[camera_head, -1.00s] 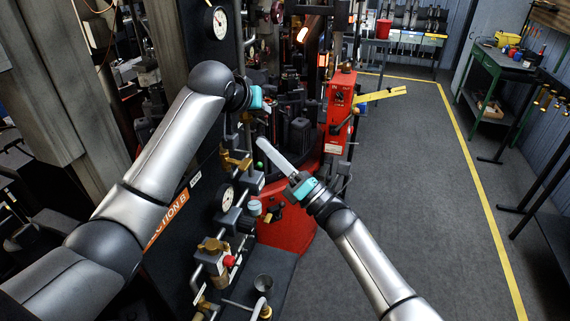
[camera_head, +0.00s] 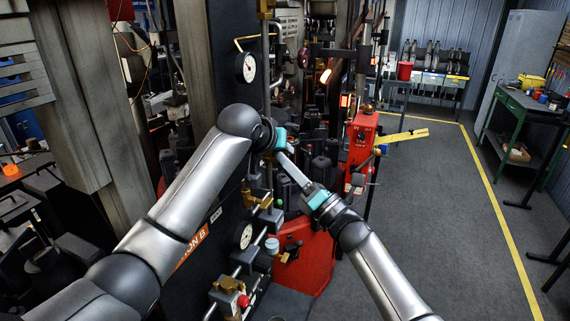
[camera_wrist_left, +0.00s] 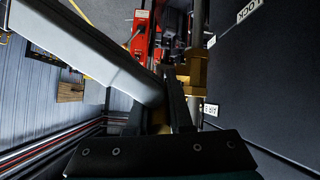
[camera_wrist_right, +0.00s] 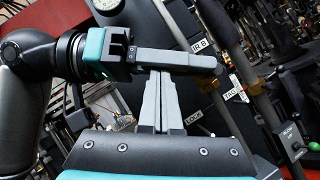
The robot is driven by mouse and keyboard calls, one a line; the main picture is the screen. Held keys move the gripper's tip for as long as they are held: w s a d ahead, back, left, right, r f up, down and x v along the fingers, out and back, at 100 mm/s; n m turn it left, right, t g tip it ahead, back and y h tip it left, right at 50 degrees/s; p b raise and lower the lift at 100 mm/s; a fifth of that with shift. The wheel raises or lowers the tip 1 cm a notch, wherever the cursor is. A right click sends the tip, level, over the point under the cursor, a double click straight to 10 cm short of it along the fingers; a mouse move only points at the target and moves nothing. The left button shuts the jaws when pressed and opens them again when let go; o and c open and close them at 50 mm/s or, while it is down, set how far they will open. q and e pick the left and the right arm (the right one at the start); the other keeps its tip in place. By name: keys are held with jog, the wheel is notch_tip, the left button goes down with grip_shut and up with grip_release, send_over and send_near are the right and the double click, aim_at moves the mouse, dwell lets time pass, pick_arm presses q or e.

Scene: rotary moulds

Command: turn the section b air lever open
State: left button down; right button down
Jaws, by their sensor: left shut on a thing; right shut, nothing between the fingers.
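My left gripper (camera_head: 287,148) is at the dark section B panel (camera_head: 228,185), with its fingers shut in the left wrist view (camera_wrist_left: 163,110). A small brass-coloured part, which looks like the air lever (camera_wrist_left: 160,118), shows between them; most of it is hidden. A brass valve body (camera_wrist_left: 196,72) on a pipe is just beyond, near an AIR B label (camera_wrist_left: 210,110). That label also shows in the right wrist view (camera_wrist_right: 200,46). My right gripper (camera_head: 284,157) is shut and empty. Its long grey fingers reach up close to my left fingers; I cannot tell whether they touch.
A round gauge (camera_head: 246,68) is above my left gripper, and another gauge (camera_head: 243,236) is below it. More brass fittings (camera_head: 260,200) and pipes stand out from the panel. A red box (camera_head: 362,140) with a yellow arm is at right. The grey floor (camera_head: 430,215) beyond is clear.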

pick_arm(q)
jog(key=shift+d, duration=0.15)
pick_arm(e)
jog(key=shift+w+d+r, duration=0.15)
jog(key=shift+w+r, duration=0.1)
jog(key=shift+r, duration=0.3)
pick_arm(q)
jog(key=c, duration=0.8)
grip_release()
jog(key=shift+f, duration=0.1)
jog(key=shift+c, duration=0.2)
